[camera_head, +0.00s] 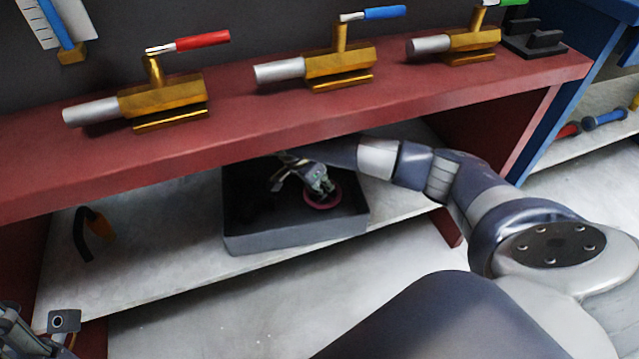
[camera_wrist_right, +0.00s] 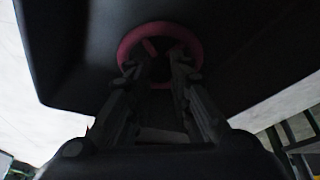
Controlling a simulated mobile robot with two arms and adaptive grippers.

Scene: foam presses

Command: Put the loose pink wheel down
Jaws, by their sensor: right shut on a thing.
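The pink wheel (camera_head: 323,203) is at the right side of the dark bin (camera_head: 300,240) on the lower shelf. In the right wrist view the pink wheel (camera_wrist_right: 133,39) is a ring with a spoke, at the fingertips. My right gripper (camera_head: 325,190) reaches down into the bin and is shut on the wheel; its fingers also show in the right wrist view (camera_wrist_right: 160,75). I cannot tell whether the wheel touches the bin floor. Part of my left gripper (camera_head: 62,322) shows at the lower left corner, far from the bin; its fingertips are not clear.
The red bench top (camera_head: 240,135) overhangs the bin. Brass presses with red (camera_head: 203,40), blue (camera_head: 385,13) and green handles stand on it. A black and orange tool (camera_head: 98,224) is on the shelf left of the bin. A blue rack (camera_head: 575,80) stands right.

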